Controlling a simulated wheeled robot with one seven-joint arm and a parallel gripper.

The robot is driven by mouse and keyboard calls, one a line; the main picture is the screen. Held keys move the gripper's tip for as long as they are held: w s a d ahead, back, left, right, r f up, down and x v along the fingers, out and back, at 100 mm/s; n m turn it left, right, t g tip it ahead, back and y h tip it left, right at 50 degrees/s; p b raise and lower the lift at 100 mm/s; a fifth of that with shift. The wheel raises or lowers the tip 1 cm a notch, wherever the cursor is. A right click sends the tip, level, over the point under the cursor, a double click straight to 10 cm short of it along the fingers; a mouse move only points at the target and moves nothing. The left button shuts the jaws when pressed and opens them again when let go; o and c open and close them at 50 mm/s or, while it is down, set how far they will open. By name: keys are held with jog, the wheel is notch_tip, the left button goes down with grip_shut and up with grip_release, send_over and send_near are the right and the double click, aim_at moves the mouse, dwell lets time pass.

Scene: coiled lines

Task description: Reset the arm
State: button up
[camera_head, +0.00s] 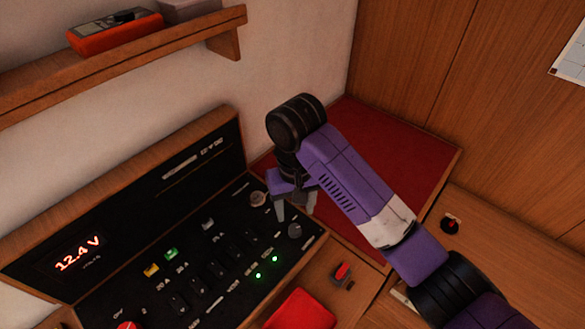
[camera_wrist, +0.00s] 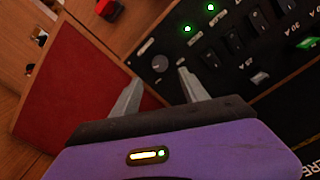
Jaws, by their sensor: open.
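My purple and black arm reaches in from the lower right in the head view. My gripper (camera_head: 295,205) hangs above the right end of a black switch panel (camera_head: 225,262), with its grey fingers apart. In the wrist view my gripper (camera_wrist: 160,88) shows both fingers spread with nothing between them. A dark round knob (camera_wrist: 160,64) on the panel lies just beyond the fingertips; it also shows in the head view (camera_head: 295,230). I cannot tell how high the fingertips are above the panel.
The panel has several switches, coloured fuses, two green lights and a display (camera_head: 78,253) reading 12.4 V. A wooden shelf (camera_head: 130,62) holds an orange meter (camera_head: 115,31). A red mat (camera_head: 390,150) lies behind my arm. A red switch (camera_head: 342,273) sits right of the panel.

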jog(key=w+a+r+t+y+b, duration=0.1)
jog(key=w+a+r+t+y, duration=0.65)
jog(key=a+t, duration=0.3)
jog(key=s+d+f+m+t+h+b, duration=0.2)
jog(key=s+d+t+h, duration=0.15)
jog(key=s+d, duration=0.65)
jog(key=s+d+f+m+t+h+b, duration=0.1)
jog(key=s+d+f+m+t+h, duration=0.2)
jog(key=s+d, duration=0.7)
jog(key=s+d+f+b, duration=0.1)
jog(key=s+d, duration=0.1)
jog(key=s, duration=0.6)
jog(key=s+d+f+n+g+b, duration=0.1)
jog(key=s+d+f, duration=0.1)
jog(key=s, duration=0.6)
jog(key=s+d+f+n+g+h+b, duration=0.1)
jog(key=s+d+f, duration=0.1)
jog(key=s, duration=0.6)
jog(key=shift+d, duration=0.85)
jog(key=shift+s, duration=0.1)
